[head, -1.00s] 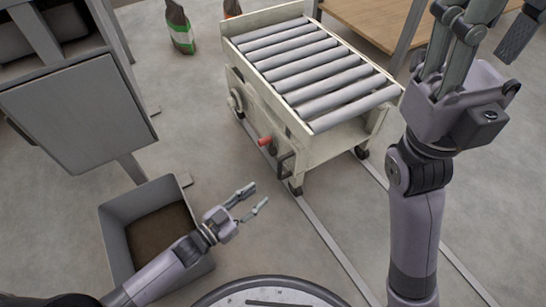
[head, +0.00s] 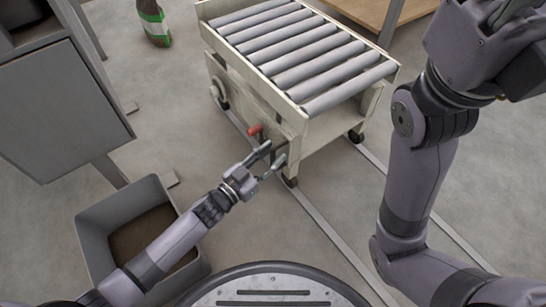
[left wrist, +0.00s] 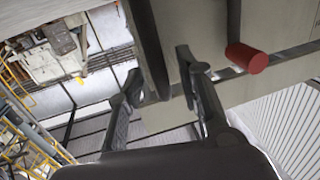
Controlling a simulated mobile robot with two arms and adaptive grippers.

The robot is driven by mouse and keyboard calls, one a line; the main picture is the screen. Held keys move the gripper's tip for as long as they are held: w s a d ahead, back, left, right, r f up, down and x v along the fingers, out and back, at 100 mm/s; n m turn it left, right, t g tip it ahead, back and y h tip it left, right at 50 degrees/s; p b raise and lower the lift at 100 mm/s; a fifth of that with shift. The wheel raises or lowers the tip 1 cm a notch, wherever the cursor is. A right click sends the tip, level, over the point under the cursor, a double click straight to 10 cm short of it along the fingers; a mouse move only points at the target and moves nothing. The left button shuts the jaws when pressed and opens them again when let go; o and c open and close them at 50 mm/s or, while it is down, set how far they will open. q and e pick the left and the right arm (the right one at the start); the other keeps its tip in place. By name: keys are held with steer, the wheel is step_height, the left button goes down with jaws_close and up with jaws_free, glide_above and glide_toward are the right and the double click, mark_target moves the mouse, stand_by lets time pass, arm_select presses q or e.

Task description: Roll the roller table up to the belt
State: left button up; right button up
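The roller table (head: 257,90) is a cream wheeled frame with grey rollers on top, standing at the upper middle of the head view. A red-tipped lever (head: 254,130) sticks out of its near side; its red knob (left wrist: 246,58) shows in the left wrist view. My left gripper (head: 274,154) is open at the table's near lower corner. In the left wrist view a dark upright handle bar (left wrist: 149,45) lies between the open fingers (left wrist: 158,68), with gaps visible beside it. My right gripper (head: 515,12) is raised at the top right, partly cut off. I cannot identify the belt.
Two pale rails (head: 325,237) run along the floor under the table. A grey bin (head: 97,235) with brown contents stands at the lower left, below a grey cabinet (head: 62,110). A wooden-topped bench (head: 372,15) is at the back.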

arm_select(q)
steer(key=shift+w+d, duration=0.3)
steer(key=shift+w, duration=0.1)
jaws_close()
stand_by(0.7)
